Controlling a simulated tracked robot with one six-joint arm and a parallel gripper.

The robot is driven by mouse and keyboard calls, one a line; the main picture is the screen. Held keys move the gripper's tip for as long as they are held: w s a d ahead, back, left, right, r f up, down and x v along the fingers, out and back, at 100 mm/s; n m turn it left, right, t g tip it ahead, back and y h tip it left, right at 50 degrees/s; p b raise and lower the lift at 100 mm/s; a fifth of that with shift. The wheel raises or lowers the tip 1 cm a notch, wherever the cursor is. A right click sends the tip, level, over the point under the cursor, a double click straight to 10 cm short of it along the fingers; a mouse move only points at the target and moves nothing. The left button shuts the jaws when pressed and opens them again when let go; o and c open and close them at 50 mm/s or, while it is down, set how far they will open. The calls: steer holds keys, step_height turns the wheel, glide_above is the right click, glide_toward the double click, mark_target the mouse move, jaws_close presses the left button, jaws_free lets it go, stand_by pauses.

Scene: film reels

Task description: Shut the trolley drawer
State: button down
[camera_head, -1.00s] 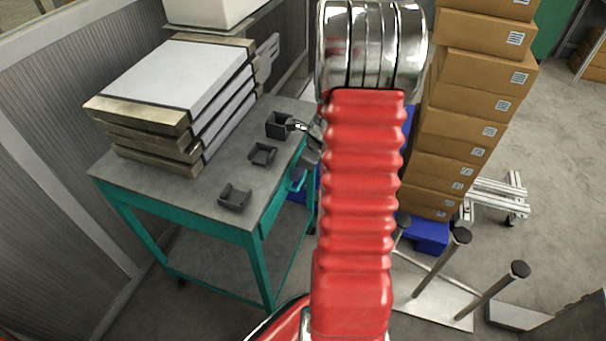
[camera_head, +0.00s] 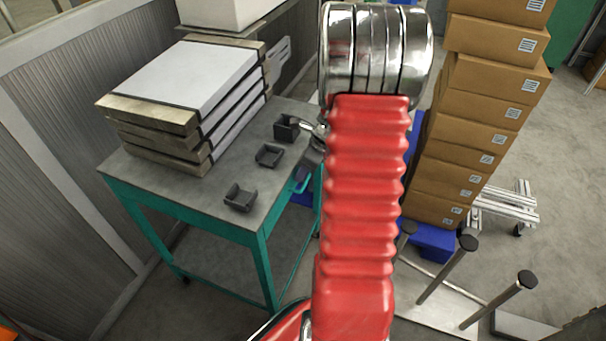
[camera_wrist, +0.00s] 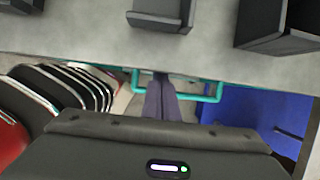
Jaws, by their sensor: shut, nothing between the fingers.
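The trolley has a grey top (camera_head: 190,190) and a teal frame, and stands left of my arm in the head view. Its teal drawer handle (camera_head: 301,184) is on the right side, below the top's edge. The handle (camera_wrist: 208,98) also shows as a teal bracket under the edge in the wrist view. My gripper (camera_wrist: 161,76) is shut and empty, its dark fingers pointing at the trolley side within the handle's span. I cannot tell whether they touch. The drawer front is mostly hidden under the top, and any gap is not clear. In the head view my arm mostly hides the gripper.
Stacked white-topped slabs (camera_head: 180,90) and several small dark holders (camera_head: 240,198) sit on the trolley top. A tall stack of cardboard boxes (camera_head: 465,150) stands right of my arm, above a blue base (camera_head: 432,240). Metal posts (camera_head: 500,300) rise at lower right.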

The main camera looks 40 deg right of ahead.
steer(key=v, duration=0.9)
steer(key=shift+d, duration=0.15)
steer(key=s+a+r+n, duration=0.3)
steer(key=a+r+n, duration=0.2)
steer(key=a+n, duration=0.5)
steer(key=s+a+r+n+t+h, duration=0.1)
steer(key=s+a+r+n, duration=0.3)
steer(key=a+n, duration=0.6)
steer(key=s+a+r+n, duration=0.4)
steer(key=a+r+n, duration=0.2)
steer(key=a+n, duration=0.5)
steer(key=shift+s+a+r+t+h, duration=0.3)
steer(key=shift+a+h, duration=0.1)
steer(key=shift+a, duration=0.8)
